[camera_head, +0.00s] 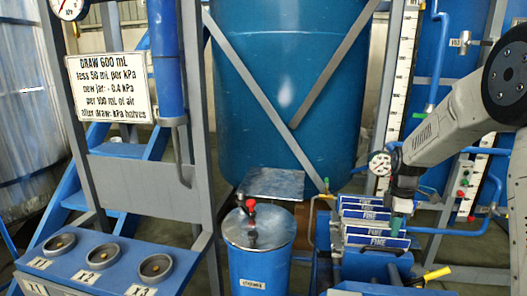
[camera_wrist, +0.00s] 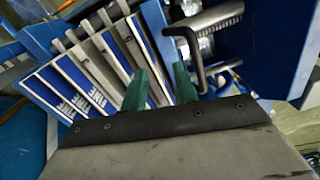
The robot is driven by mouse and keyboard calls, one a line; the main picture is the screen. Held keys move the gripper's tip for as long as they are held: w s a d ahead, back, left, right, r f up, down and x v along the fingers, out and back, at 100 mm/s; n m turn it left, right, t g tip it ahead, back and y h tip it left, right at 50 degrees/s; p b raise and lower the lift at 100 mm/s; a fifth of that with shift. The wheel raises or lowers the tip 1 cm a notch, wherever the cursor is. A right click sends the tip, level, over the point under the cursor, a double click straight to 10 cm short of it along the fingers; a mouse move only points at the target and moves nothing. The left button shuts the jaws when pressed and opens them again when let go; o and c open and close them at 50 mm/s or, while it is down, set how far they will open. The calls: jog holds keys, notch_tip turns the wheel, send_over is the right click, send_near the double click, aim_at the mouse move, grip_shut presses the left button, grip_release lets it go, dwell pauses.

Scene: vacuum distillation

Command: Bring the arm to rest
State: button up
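My arm (camera_head: 440,125) reaches in from the right in the head view and bends downward. My gripper (camera_head: 395,222) points down in front of several blue-and-white plates marked FINE (camera_head: 366,217). In the wrist view my gripper (camera_wrist: 160,86) shows two green fingers standing apart, with nothing seen held between them. The FINE plates (camera_wrist: 62,100) lie just beyond and to the left of the fingers there. Whether the fingers touch a plate cannot be told.
A dark bent handle (camera_wrist: 195,65) stands close beyond the fingers. A pressure gauge (camera_head: 380,163) and blue pipes (camera_head: 450,231) are close to my gripper. A yellow-handled lever (camera_head: 437,273) is below. A lidded blue drum (camera_head: 259,232) stands left; a large blue tank (camera_head: 285,90) is behind.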

jog(key=s+m, duration=0.2)
jog(key=s+a+m+g, duration=0.1)
jog(key=s, duration=0.1)
jog(key=shift+s+a+m, duration=0.2)
jog(key=shift+s+m, duration=0.2)
jog(key=s+a+r+m+t, duration=0.1)
jog(key=s+a+r+m, duration=0.2)
jog(key=s, duration=0.8)
jog(key=s+a+r+m+t, duration=0.1)
jog(key=s+a+r+m, duration=0.2)
jog(key=s+r, duration=0.4)
jog(key=s+a+r+m, duration=0.4)
jog(key=s+a+r, duration=0.1)
jog(key=s, duration=1)
jog(key=shift+a+r+t, duration=0.25)
jog(key=shift+r+t, duration=0.15)
jog(key=shift+r, duration=0.05)
